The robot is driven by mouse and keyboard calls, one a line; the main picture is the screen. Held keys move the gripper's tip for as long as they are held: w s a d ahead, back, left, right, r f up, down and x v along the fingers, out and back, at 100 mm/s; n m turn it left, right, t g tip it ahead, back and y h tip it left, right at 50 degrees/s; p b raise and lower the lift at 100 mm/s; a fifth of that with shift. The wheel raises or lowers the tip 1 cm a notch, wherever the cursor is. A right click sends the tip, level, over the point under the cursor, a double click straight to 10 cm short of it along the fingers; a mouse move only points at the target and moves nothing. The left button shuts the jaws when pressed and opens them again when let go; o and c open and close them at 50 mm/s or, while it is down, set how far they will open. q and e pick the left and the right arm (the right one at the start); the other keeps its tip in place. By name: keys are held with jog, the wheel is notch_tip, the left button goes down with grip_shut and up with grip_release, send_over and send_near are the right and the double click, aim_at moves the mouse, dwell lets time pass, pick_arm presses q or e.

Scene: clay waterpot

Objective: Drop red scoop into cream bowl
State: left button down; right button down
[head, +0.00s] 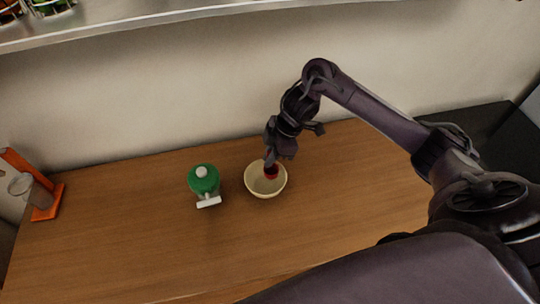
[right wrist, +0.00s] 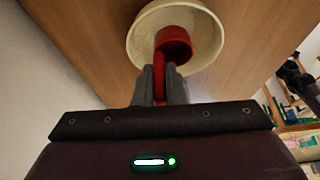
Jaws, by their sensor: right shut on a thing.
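The red scoop (right wrist: 174,44) is held by its handle between the fingers of my right gripper (right wrist: 160,88). In the head view the scoop (head: 271,172) shows over the inside of the cream bowl (head: 253,187), below my right gripper (head: 272,158). The bowl stands upright on the wooden table and also shows in the right wrist view (right wrist: 208,50), behind the scoop. I cannot tell whether the scoop touches the bowl. My left gripper is in neither view.
A green pot with a white knob and a white front piece (head: 204,180) stands just left of the bowl. An orange stand with a grey cup (head: 42,200) is at the table's left end. A shelf (head: 130,26) runs above. The front of the wooden table (head: 130,245) is clear.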

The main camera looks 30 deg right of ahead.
jog(key=shift+f, duration=0.45)
jog(key=c, duration=1.4)
grip_release()
jog(key=shift+r, duration=0.1)
jog(key=v, duration=0.7)
jog(key=shift+r+p, duration=0.3)
jog(key=shift+s+d, duration=0.15)
